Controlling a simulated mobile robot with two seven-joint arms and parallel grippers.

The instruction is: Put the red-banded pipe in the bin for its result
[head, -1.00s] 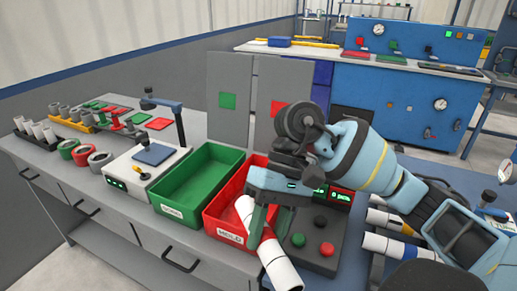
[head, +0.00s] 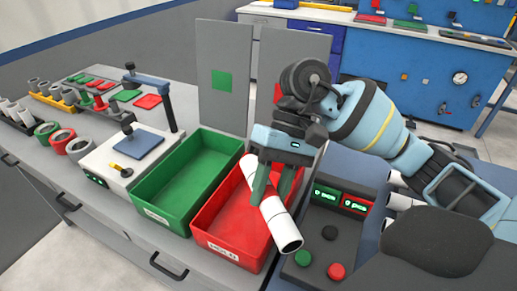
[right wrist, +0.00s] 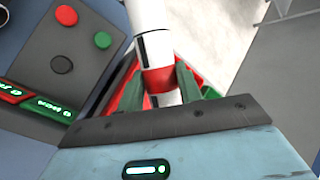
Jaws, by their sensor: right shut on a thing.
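My right gripper (head: 272,185) is shut on a white pipe (head: 281,224), which it holds tilted over the right side of the red bin (head: 230,253). The pipe's upper end is over the bin's back part and its lower open end is near the front right rim. In the right wrist view the pipe (right wrist: 153,45) runs between the fingers (right wrist: 160,85), with a red band and a thin dark line on it. The green bin (head: 165,222) stands left of the red bin and looks empty. My left gripper is not in view.
A dark control box (head: 320,245) with buttons and green and red displays stands right of the red bin. A white device (head: 122,160) stands left of the green bin. Upright grey panels (head: 224,75) stand behind. More pipes lie at the left and right.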

